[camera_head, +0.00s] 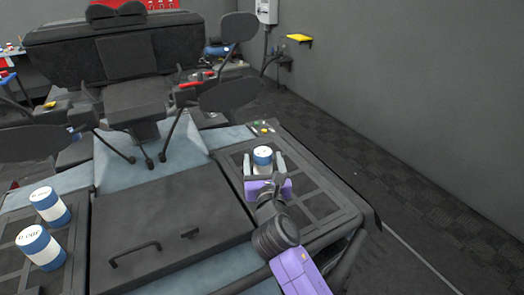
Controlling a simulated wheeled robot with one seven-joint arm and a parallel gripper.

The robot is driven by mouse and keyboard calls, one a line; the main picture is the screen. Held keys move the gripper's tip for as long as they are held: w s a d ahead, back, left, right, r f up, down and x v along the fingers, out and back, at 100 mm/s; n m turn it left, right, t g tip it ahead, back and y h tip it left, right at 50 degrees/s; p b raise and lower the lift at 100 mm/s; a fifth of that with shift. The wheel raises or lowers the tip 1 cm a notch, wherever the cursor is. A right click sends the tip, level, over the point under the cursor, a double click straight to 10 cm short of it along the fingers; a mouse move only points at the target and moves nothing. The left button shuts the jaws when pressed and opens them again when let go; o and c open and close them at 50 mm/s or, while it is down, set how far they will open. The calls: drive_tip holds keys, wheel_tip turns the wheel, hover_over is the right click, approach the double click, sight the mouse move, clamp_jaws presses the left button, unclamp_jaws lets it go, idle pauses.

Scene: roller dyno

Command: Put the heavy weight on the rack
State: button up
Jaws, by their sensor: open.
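A small white and blue cylinder (262,158) stands upright on the dark gridded panel at the right. My gripper (264,166) is open, with one finger at each side of this cylinder; I cannot tell whether they touch it. Two more white and blue cylinders with dark lettering stand at the left: one farther back (49,206) and one nearer (41,248). They look larger in the picture. I cannot read which one is the heavy weight. No thing is clearly marked as the rack; the gridded panel (318,214) lies under my gripper.
A dark flat cover (170,215) with two handles lies between the left and right panels. A black seat (136,98) and dark oval pads on arms (231,94) stand behind. A grey wall (420,90) rises at the right, with clear floor (400,205) before it.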

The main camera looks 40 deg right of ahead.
drive_tip(key=v, duration=0.7)
drive_tip(key=shift+s+a+b, duration=0.1)
drive_tip(key=shift+b, duration=0.2)
